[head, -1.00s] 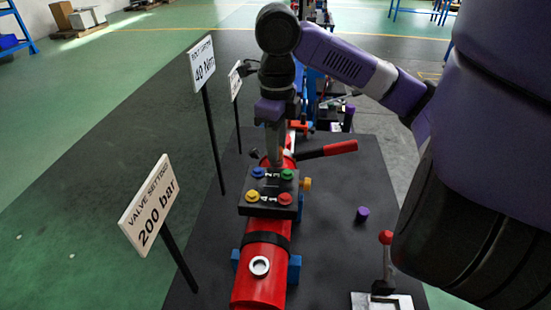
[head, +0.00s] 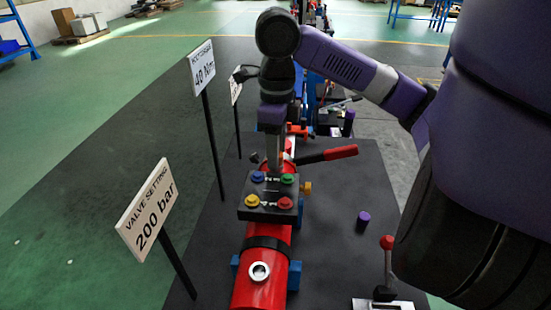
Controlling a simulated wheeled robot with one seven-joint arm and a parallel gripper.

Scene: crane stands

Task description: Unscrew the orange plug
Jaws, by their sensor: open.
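The orange plug (head: 306,188) sticks out of the right side of a black block (head: 268,212) on the red cylinder. The block's top carries blue (head: 258,177), green (head: 287,179), yellow (head: 252,201) and red (head: 285,203) buttons. My gripper (head: 274,166) points down at the block's far edge, up and left of the plug in the picture. It is open and does not hold the plug. Its fingertips are small and partly lost against the red parts behind, so I cannot tell whether they touch anything.
A red-handled lever (head: 327,155) reaches right behind the block. A purple cylinder (head: 363,219) and a red-knobbed lever (head: 387,262) stand to the right. Signs reading 200 bar (head: 148,207) and 40 Nm (head: 202,67) stand left. The dark mat right of the block is mostly clear.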

